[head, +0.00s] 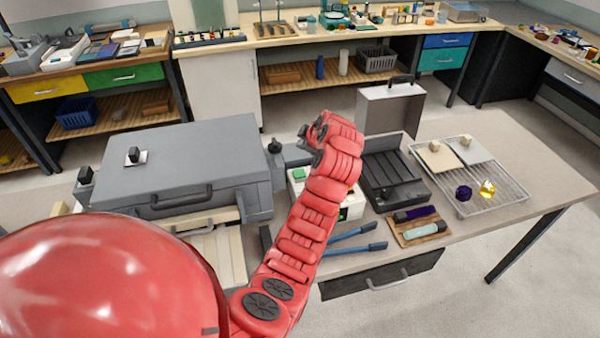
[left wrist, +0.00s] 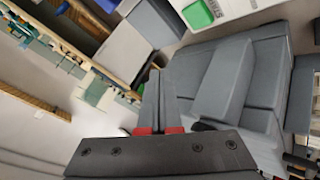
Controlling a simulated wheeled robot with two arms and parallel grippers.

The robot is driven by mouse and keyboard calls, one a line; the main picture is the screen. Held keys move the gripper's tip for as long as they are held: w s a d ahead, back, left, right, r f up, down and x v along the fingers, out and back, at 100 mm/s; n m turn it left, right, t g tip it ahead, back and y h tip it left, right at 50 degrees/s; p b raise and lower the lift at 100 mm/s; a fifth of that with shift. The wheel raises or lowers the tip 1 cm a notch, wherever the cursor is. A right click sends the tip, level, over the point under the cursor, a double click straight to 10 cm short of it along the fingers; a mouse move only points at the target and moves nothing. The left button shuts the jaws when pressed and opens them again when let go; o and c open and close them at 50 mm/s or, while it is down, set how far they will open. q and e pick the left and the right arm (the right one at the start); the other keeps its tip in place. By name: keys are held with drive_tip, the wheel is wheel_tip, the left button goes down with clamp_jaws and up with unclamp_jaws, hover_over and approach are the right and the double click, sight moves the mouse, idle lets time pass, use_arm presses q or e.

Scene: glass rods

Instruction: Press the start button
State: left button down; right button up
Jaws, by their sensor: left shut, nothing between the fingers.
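The start button is a green square (head: 299,174) on a white box (head: 357,205) beside the large grey case. In the left wrist view the green button (left wrist: 199,13) sits at the top, next to printed lettering. My left gripper (left wrist: 157,78) is shut and empty, its dark fingers together with red pads at their base. In the head view my red left arm reaches up across the white box and hides part of it. The gripper (head: 292,155) is partly hidden by the wrist, close behind the button; contact cannot be seen. My right gripper is out of view.
A large grey lidded case (head: 180,160) stands left of the button. Right of my arm are a dark open tray (head: 390,180), a wire rack (head: 505,190) and a small wooden board (head: 405,238) with rods. Blue-handled tools (head: 350,248) lie in front.

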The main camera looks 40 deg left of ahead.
use_arm(q)
drive_tip(key=f, duration=0.1)
drive_tip(key=p, duration=0.3)
hover_over(302, 174)
wheel_tip(302, 174, down, 5)
drive_tip(key=shift+s+r, duration=0.1)
drive_tip(key=shift+s, duration=0.05)
drive_tip(key=shift+f+b, duration=0.9)
drive_tip(key=shift+b, duration=0.2)
drive_tip(key=shift+f+b, duration=0.65)
drive_tip(key=shift+b, duration=0.15)
drive_tip(key=shift+r, duration=0.1)
drive_tip(key=shift+f+b, duration=0.45)
drive_tip(key=shift+b, duration=0.6)
